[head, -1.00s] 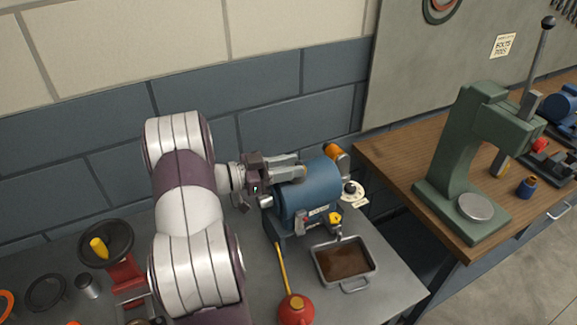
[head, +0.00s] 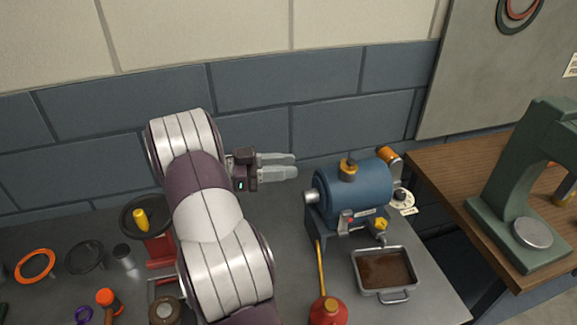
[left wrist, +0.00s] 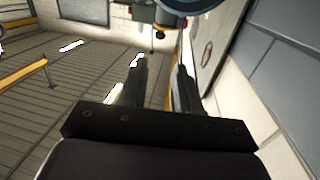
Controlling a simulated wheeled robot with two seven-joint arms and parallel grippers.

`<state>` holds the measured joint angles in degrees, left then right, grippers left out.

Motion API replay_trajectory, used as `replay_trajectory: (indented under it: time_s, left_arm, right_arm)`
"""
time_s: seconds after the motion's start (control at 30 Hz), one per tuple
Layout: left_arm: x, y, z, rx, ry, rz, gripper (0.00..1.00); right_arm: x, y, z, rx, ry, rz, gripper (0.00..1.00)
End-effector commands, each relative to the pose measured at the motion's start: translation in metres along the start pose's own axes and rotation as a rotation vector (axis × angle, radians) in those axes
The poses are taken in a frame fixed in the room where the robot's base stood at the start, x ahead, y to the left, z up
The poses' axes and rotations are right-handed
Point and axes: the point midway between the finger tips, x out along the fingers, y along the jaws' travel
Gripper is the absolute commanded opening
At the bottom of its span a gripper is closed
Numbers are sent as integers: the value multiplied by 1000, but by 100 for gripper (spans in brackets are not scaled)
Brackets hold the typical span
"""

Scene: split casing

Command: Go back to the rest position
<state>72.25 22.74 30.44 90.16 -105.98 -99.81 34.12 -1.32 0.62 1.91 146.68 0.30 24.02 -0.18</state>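My left gripper (head: 294,166) is in the middle of the head view, left of the blue casing (head: 352,193) and apart from it. Its two fingers are spread, with nothing between them. In the left wrist view the two dark fingers (left wrist: 160,75) also stand apart and empty. The blue casing sits on the grey bench, with a brass-coloured fitting (head: 348,170) on its top. My right gripper is in neither view.
A tray of dark liquid (head: 384,270) and a red oil can (head: 328,311) stand in front of the casing. A red stand with a black handwheel (head: 146,216) is left, partly behind my arm. A green press (head: 520,190) stands on the wooden bench at right.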

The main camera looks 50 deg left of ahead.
Motion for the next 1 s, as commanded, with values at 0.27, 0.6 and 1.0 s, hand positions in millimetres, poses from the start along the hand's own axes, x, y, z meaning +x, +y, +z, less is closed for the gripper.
replay_trajectory:
  time_s: [0.27,0.6,1.0]
  left_arm:
    - [0,0,0,0,0,0,32]
    - [-44,-110,89,1,-545,-818,32]
    - [68,188,127,-664,-1395,-693,32]
  right_arm:
    - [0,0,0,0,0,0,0]
    - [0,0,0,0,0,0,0]
    - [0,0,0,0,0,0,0]
